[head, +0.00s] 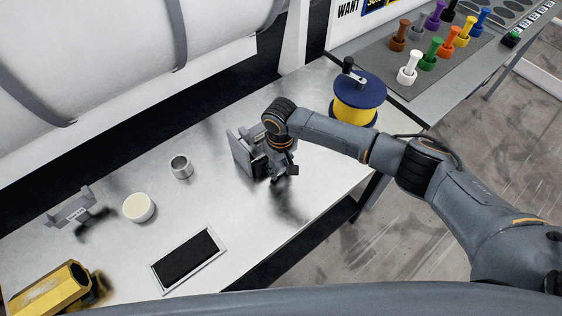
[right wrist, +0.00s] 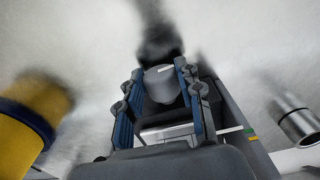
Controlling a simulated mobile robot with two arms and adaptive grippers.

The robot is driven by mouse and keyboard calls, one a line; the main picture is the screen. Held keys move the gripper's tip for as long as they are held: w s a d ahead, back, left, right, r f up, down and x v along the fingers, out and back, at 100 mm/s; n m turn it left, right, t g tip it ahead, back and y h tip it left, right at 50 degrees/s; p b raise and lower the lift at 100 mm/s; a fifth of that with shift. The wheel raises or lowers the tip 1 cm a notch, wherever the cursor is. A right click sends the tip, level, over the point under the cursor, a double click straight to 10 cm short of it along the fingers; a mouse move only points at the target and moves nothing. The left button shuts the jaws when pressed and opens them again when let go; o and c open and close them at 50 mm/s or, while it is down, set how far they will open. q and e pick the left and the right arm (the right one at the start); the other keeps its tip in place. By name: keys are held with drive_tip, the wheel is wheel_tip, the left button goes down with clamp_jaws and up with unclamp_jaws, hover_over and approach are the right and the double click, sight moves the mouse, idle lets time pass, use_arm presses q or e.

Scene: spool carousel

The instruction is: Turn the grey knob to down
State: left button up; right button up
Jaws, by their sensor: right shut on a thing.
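The grey knob (right wrist: 160,86) sits between the two blue-padded fingers of my right gripper (right wrist: 159,70) in the right wrist view. A short white line on its top runs roughly across the picture. The gripper is shut on the knob. In the head view my right gripper (head: 281,163) is at the front of a grey upright panel (head: 240,152) on the metal bench, and it hides the knob there. Small green and yellow marks (right wrist: 250,135) show on the edge of the panel in the right wrist view. My left gripper is not in view.
A yellow spool with a blue top (head: 357,100) stands right of my gripper. A metal cup (head: 181,167), a cream round piece (head: 138,207), a grey bracket (head: 72,211) and a black-centred tray (head: 187,258) are to the left. Coloured pegs (head: 407,70) stand on a mat at the back right.

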drive_tip(key=shift+s+a+r+t+h+p, duration=0.15)
drive_tip(key=shift+a+t+h+p, duration=0.1)
drive_tip(key=shift+t+h+p, duration=0.55)
drive_tip(key=shift+f+t+h, duration=0.2)
drive_tip(key=shift+t+h, duration=0.2)
drive_tip(key=shift+h, duration=0.5)
drive_tip(key=o, duration=1.2)
drive_tip(key=shift+a+r, duration=0.1)
drive_tip(key=shift+r, duration=0.05)
drive_tip(key=v, duration=1.1)
drive_tip(key=shift+s+a+r, duration=0.2)
drive_tip(key=shift+r, duration=0.05)
